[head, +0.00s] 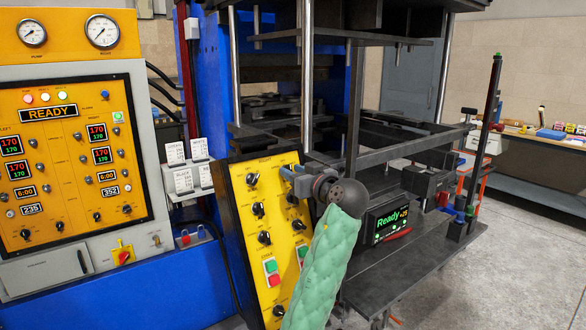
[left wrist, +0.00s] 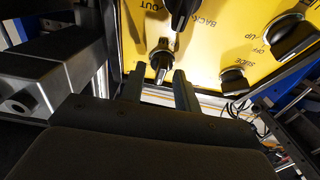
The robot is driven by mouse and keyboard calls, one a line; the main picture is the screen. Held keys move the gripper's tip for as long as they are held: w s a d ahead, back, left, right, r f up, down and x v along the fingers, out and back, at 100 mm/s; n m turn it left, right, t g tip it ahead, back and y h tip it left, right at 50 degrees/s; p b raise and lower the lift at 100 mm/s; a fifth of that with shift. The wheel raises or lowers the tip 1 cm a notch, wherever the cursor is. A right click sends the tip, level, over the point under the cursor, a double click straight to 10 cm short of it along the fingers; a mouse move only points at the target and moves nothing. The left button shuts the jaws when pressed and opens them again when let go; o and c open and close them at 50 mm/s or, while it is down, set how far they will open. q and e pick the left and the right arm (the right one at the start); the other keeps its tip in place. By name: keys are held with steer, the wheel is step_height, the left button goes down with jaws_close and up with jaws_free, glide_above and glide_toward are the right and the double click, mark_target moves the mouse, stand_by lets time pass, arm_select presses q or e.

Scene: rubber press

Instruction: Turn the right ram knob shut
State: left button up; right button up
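The yellow control panel (head: 262,212) on the press carries black knobs in two columns. My left gripper (head: 287,172) is at the top of its right column and hides what is behind it. In the left wrist view my left gripper (left wrist: 158,76) is open, with a small black knob (left wrist: 161,60) between and just beyond its fingertips. Gaps show on both sides, so the fingers do not appear closed on it. I cannot read a label naming this the right ram knob. My right gripper is not in view.
More knobs (left wrist: 233,81) sit close by on the panel. A green and a red button (head: 273,281) are lower down. A dark bar (left wrist: 60,80) lies left of the fingers in the wrist view. A "Ready" display (head: 390,224) stands right of my arm.

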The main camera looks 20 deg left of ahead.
arm_select(q)
steer(key=shift+w+a, duration=0.2)
steer(key=shift+a, duration=0.1)
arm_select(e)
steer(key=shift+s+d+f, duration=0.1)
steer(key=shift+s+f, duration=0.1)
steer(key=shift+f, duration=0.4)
arm_select(q)
steer(key=c, duration=0.6)
steer(key=shift+c, duration=0.2)
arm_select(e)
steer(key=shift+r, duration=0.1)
